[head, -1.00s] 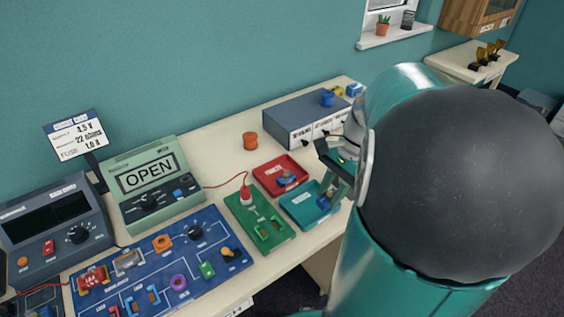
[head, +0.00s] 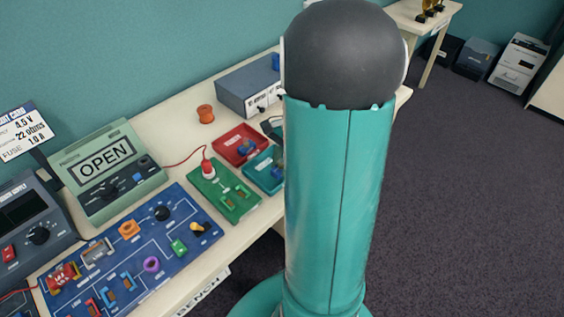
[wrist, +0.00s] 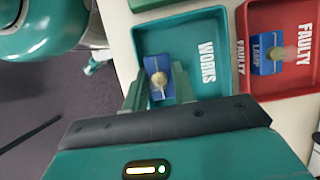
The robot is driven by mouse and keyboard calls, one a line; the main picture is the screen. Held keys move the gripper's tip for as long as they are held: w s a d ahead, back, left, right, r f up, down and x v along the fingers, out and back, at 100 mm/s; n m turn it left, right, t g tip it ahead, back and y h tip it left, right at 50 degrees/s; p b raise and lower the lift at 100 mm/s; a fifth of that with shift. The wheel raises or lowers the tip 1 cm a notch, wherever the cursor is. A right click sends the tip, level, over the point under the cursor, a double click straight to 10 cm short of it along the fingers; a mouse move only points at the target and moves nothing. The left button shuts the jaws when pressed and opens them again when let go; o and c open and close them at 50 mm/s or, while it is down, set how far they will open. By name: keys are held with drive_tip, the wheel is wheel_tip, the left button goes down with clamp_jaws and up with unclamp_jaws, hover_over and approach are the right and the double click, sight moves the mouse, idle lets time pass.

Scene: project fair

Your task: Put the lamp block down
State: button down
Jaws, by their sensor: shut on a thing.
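My gripper (wrist: 159,76) is shut on a blue lamp block (wrist: 156,63) with a small pale bulb. In the wrist view the block is over the lower part of the teal tray (wrist: 150,42) marked WORKS. I cannot tell whether it touches the tray floor. The teal tray also shows in the head view (head: 256,178), where my arm hides most of my gripper. The red tray (wrist: 275,86) marked FAULTY lies just to the right in the wrist view. It holds another blue lamp block (wrist: 265,67), marked LAMP.
A blue circuit board (head: 135,250) fills the front of the bench. An orange spool (head: 205,114) and a grey box (head: 245,85) stand behind. Open floor lies right.

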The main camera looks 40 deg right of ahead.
drive_tip(key=shift+f, duration=0.6)
drive_tip(key=c, duration=1.1)
unclamp_jaws()
drive_tip(key=shift+w, duration=0.1)
drive_tip(key=shift+c, duration=0.2)
drive_tip(key=shift+s, duration=0.25)
